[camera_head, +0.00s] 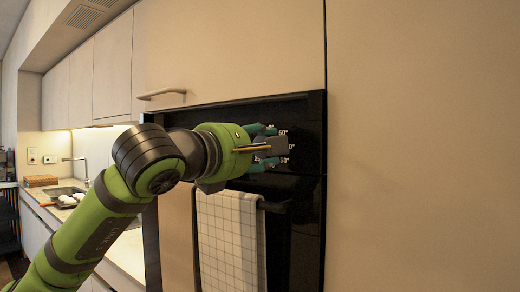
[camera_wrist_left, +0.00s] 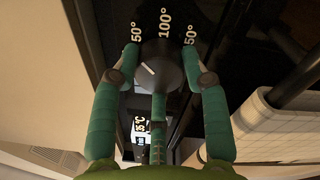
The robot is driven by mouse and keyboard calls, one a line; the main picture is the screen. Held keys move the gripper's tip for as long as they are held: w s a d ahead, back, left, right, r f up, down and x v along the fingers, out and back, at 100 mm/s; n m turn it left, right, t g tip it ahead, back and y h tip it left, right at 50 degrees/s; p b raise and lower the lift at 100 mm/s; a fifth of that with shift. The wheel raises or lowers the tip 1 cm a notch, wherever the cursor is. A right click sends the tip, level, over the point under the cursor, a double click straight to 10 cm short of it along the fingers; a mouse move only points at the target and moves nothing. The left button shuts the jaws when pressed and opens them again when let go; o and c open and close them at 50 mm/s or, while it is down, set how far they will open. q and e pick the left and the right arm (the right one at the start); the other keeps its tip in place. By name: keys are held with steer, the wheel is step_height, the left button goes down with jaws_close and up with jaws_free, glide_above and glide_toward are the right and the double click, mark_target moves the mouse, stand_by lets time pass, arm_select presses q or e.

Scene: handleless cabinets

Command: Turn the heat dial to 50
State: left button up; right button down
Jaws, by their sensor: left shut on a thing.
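The heat dial (camera_wrist_left: 160,68) is a dark round knob on the black oven panel; a short white mark on its face slants to the upper left in the wrist view. A "50°" label (camera_wrist_left: 135,32) is at upper left, "100°" (camera_wrist_left: 164,22) above, and a label reading "50°" (camera_wrist_left: 190,34), perhaps partly covered, at upper right. My left gripper (camera_wrist_left: 159,62) is shut on the dial, with green fingers on both sides and a third below. In the head view the left gripper (camera_head: 270,145) is at the panel, partly hiding dial and labels. My right gripper is not in view.
A checked towel (camera_head: 228,235) hangs from the oven's bar below my gripper. A cabinet handle (camera_head: 162,94) sticks out above my arm. A small lit display (camera_wrist_left: 140,130) is beside the dial. A sink (camera_head: 65,192) is on the counter at left.

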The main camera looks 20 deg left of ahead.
arm_select(q)
steer(key=shift+r, duration=0.15)
steer(key=o, duration=1.1)
steer(key=shift+s+d, duration=0.1)
steer(key=shift+o, duration=0.2)
steer(key=v, duration=1.2)
